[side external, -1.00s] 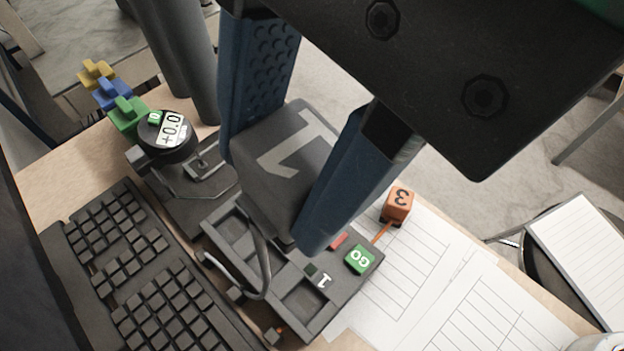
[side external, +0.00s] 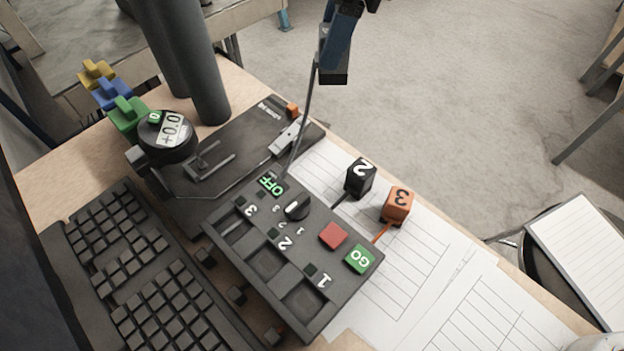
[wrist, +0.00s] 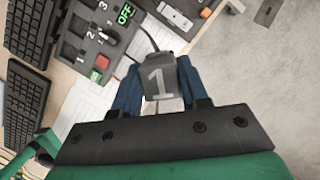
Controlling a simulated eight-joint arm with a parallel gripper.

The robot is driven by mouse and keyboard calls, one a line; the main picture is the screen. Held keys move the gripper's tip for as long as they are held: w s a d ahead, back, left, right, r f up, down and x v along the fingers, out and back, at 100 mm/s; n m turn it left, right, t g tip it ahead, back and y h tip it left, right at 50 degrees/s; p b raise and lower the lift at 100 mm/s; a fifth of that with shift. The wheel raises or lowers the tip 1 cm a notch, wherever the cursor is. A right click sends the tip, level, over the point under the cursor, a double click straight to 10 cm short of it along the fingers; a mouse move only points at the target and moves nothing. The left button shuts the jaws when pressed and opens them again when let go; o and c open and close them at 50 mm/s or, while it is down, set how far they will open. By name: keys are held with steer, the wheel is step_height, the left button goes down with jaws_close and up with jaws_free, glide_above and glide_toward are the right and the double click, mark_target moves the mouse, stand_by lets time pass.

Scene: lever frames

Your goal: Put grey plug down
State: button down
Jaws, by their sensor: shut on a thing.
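The grey plug (wrist: 160,82), marked with a white 1, sits between the two blue fingers of my gripper (wrist: 158,88) in the wrist view. My gripper is shut on it. In the side external view, my gripper (side external: 335,52) is high at the top centre, beyond the desk edge in the picture, and only partly in frame.
A black plug marked 2 (side external: 360,177) and an orange plug marked 3 (side external: 397,204) stand on paper sheets (side external: 455,270) right of the box. A keyboard (side external: 130,270) lies left. A round gauge (side external: 168,137) and coloured blocks (side external: 112,94) stand at the back left.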

steer(key=d+x, duration=0.1)
steer(key=x, duration=0.4)
steer(key=d+x, duration=0.1)
steer(key=x, duration=0.4)
steer(key=d+f+x, duration=0.1)
steer(key=x, duration=0.4)
steer(key=shift+d+f, duration=0.3)
steer(key=shift+f, duration=0.15)
steer(key=shift+c, duration=2.3)
jaws_free()
steer(key=v, duration=1.2)
steer(key=d+r+n+t, duration=0.35)
steer(key=d+n, duration=0.35)
steer(key=d, duration=0.7)
steer(key=s+d+f+n+t+h, duration=0.1)
steer(key=s+d+f+n+t, duration=0.1)
steer(key=d+n, duration=0.3)
steer(key=s+d+f+n+t+h, duration=0.1)
steer(key=s+d+f+n, duration=0.1)
steer(key=s+d+n, duration=0.3)
steer(key=d+n, duration=0.1)
steer(key=d, duration=0.3)
steer(key=shift+d+t+h, duration=0.35)
steer(key=shift+h, duration=0.05)
